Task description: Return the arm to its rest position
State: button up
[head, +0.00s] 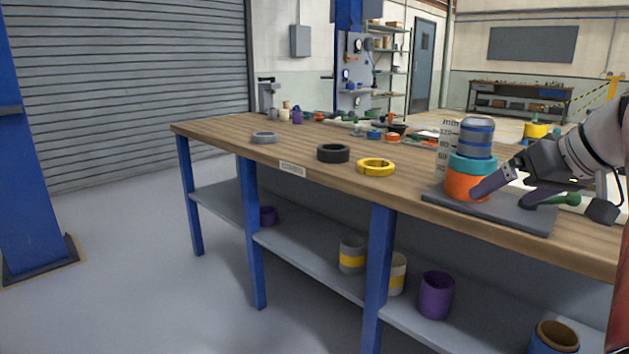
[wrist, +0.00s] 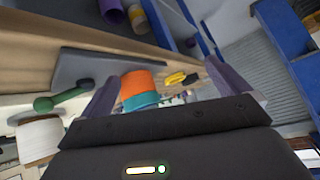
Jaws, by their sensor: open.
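My gripper (head: 505,192) is at the right of the head view, its fingers pointing left beside a stack on a dark grey plate (head: 490,209). The stack has an orange roller (head: 465,184) at the bottom, a teal ring (head: 473,163) on it and a blue-grey cylinder (head: 477,138) on top. In the wrist view my gripper's two purple-grey fingers (wrist: 168,83) stand wide apart with the orange and teal pieces (wrist: 139,88) showing beyond and between them. I cannot tell whether a finger touches the stack.
A white scale (head: 446,140) stands behind the stack. A green-handled tool (head: 562,199) lies near my gripper. Several rollers stand on the lower shelf (head: 310,268).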

jog(key=s+a+f+m+g, duration=0.15)
jog(key=s+a+f, duration=0.35)
jog(key=a+f, duration=0.55)
jog(key=s+a+f+g+h+p, duration=0.1)
jog(key=s+a+f+h, duration=0.2)
jog(key=s+a+f, duration=0.6)
notch_tip(320, 180, down, 4)
jog(key=shift+s+a+r+n, duration=0.15)
jog(key=shift+s+a+n, duration=0.1)
jog(key=shift+s+n, duration=0.15)
